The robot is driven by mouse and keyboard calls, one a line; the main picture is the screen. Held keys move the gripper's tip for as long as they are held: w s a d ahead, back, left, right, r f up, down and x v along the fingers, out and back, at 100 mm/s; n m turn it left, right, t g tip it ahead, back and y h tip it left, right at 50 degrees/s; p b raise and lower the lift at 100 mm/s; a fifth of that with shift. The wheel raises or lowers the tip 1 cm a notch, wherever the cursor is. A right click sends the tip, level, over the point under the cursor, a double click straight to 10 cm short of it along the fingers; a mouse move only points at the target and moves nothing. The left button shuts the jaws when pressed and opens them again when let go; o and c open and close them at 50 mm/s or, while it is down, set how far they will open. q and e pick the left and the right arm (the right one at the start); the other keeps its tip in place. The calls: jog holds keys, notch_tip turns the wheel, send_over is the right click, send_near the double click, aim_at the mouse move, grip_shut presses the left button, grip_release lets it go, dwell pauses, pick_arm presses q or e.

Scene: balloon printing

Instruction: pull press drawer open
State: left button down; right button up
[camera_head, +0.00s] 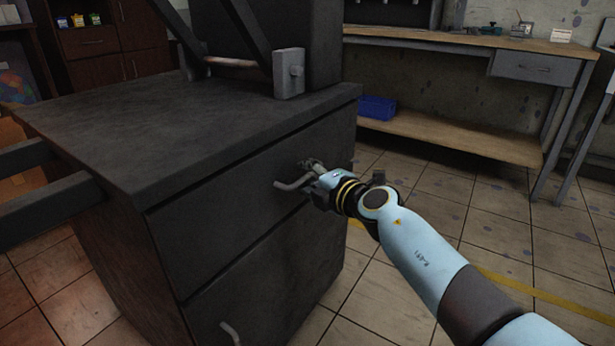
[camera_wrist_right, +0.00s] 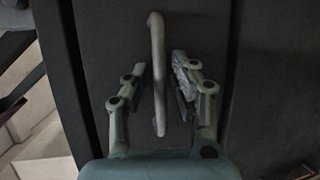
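The press drawer (camera_head: 240,210) is the upper drawer in the front of a dark cabinet, and its front looks flush with the cabinet. Its grey bar handle (camera_head: 292,184) sticks out from that front. My right gripper (camera_head: 306,168) is at the handle. In the right wrist view the handle (camera_wrist_right: 158,75) runs between the two fingers of my right gripper (camera_wrist_right: 160,80). The fingers are spread, with a gap on each side of the bar. My left gripper is not in view.
A second drawer with its own handle (camera_head: 230,333) sits below. The press body stands on the cabinet top (camera_head: 180,130). A workbench (camera_head: 460,42) with a blue bin (camera_head: 377,108) on its lower shelf stands behind. Tiled floor (camera_head: 400,170) is free to the right of the cabinet.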

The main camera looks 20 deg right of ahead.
grip_shut()
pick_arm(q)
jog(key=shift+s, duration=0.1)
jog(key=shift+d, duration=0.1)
